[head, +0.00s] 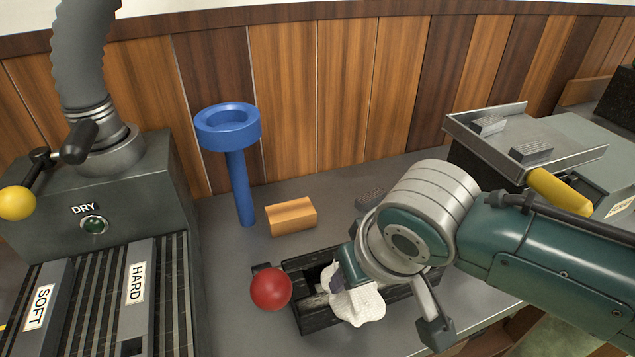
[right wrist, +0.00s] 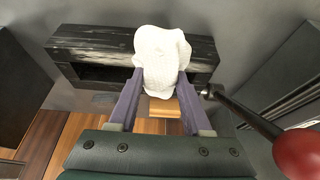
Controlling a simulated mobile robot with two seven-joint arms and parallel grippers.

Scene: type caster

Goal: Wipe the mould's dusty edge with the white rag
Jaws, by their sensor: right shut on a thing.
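The white rag (head: 358,304) is bunched in my right gripper (head: 346,280), which is shut on it. In the right wrist view the rag (right wrist: 161,58) sits between the two purple fingers of the gripper (right wrist: 158,80). The mould (head: 318,318) is a long dark box with an open hollow, lying on the grey bench. The rag hangs over its near side and hides part of it; my arm covers its right part. In the right wrist view the rag overlaps the mould's streaked edge (right wrist: 95,42); I cannot tell whether they touch. My left gripper is not in view.
A red ball knob (head: 271,288) stands at the mould's left end. Behind are an orange block (head: 291,216) and a blue stand (head: 238,170). A DRY machine (head: 60,210) fills the left; a metal tray (head: 540,140) with dark type pieces stands at right.

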